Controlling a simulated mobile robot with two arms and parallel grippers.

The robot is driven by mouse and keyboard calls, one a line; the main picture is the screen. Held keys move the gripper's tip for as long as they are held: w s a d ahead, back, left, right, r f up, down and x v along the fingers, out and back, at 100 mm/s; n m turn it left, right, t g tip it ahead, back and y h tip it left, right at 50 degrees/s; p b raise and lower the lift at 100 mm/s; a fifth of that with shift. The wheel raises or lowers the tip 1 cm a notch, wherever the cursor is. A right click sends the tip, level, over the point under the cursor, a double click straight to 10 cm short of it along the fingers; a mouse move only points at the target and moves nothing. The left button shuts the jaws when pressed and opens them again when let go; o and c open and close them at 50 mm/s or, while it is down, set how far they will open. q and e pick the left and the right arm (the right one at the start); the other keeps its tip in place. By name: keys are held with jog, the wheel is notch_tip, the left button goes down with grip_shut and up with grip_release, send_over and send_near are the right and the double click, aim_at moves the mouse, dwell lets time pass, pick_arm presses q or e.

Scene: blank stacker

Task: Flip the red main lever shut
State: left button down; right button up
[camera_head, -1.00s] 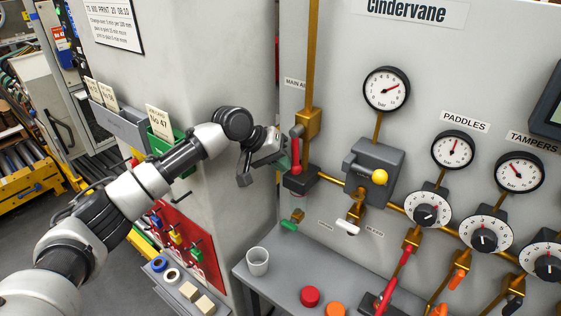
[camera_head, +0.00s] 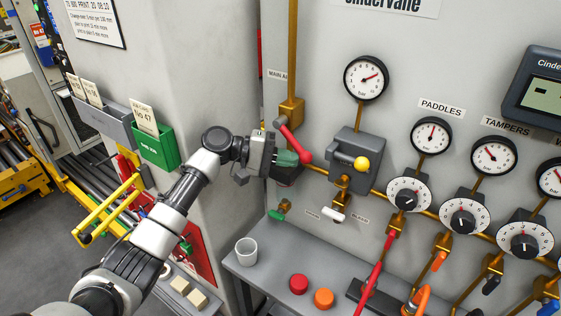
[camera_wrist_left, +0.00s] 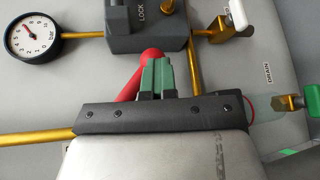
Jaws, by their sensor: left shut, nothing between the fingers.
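The red main lever (camera_head: 292,138) is pivoted at its upper end on the brass valve block (camera_head: 291,109) beside the MAIN AIR label. It slants down and to the right, with its rounded end lowest. My left gripper (camera_head: 291,158) is shut and empty, with its green fingertips beside the lever's lower part, on its left. In the left wrist view the green fingers (camera_wrist_left: 157,79) stand right beside the red lever (camera_wrist_left: 136,82), seemingly touching it; the gripper body hides the lever's pivot end. My right gripper is not in view.
A shelf (camera_head: 270,279) below holds a white cup (camera_head: 246,251). Dials and valves line the panel on the right.

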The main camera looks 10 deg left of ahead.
pick_arm(q)
jog(key=shift+s+d+r+n+h+b, duration=0.2)
jog(key=shift+d+r+n+h+b, duration=0.25)
jog(key=shift+d+h, duration=0.35)
jog(key=shift+s+d+r+n+t+h+b, duration=0.1)
jog(key=shift+d+r+n+t+h+b, duration=0.2)
jog(key=shift+r+n+h+b, duration=0.4)
jog(key=shift+s+d+r+n+t+h+b, duration=0.15)
jog(key=shift+r+n+t+h+b, duration=0.3)
jog(key=shift+h, duration=0.4)
jog(key=shift+s+d+r+n+t+h+b, duration=0.1)
jog(key=shift+d+r+n+t+h+b, duration=0.2)
jog(key=shift+r+n+h+b, duration=0.35)
